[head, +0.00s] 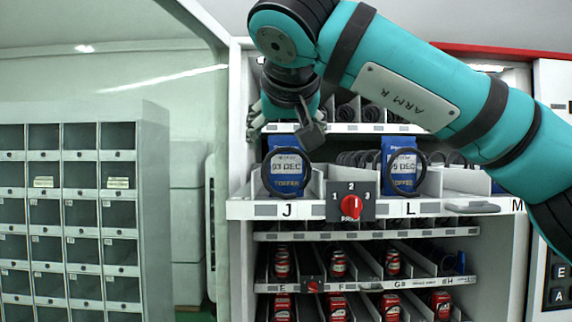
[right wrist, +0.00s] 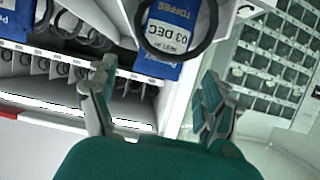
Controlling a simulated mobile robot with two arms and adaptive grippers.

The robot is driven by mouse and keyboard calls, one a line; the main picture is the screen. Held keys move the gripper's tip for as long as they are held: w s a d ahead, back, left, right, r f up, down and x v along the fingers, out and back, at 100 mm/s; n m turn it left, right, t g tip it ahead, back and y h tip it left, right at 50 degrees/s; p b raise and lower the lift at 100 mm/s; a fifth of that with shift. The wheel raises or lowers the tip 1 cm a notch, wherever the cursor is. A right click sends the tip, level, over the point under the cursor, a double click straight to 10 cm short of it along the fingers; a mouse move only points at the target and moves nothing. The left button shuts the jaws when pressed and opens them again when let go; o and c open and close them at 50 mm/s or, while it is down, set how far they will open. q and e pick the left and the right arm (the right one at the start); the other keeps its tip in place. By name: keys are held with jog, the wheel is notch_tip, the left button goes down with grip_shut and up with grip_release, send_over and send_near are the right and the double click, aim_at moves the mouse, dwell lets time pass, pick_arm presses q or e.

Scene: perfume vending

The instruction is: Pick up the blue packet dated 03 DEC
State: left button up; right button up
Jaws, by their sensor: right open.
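The blue packet dated 03 DEC (head: 287,183) stands upright behind a black coil ring at the slot marked J, on the pulled-out shelf. In the right wrist view the same packet (right wrist: 158,68) shows rotated, its label partly crossed by the ring. My right gripper (head: 285,127) is just above and behind the packet's top; the arm partly hides it. In the right wrist view the open, empty fingers (right wrist: 157,75) lie to either side of the packet's top end, apart from it. My left gripper is not in view.
Another blue packet (head: 402,183), its date ending in 5 DEC, stands in a ring at slot L. A red knob (head: 351,207) sits between them on the shelf front (head: 440,209). Red cans (head: 338,264) fill lower shelves. Grey lockers (head: 118,220) stand at left.

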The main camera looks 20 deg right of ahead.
aim_at(287, 144)
jog(key=p+x, duration=0.1)
jog(key=x, duration=0.3)
jog(key=shift+d, duration=0.1)
jog(key=shift+w+d+f, duration=0.1)
jog(key=shift+w+f, duration=0.05)
jog(key=shift+s, duration=0.25)
jog(key=c, duration=0.4)
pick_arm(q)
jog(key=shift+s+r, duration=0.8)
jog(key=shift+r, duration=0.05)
pick_arm(e)
jog(key=shift+w, duration=0.1)
jog(key=c, duration=0.9)
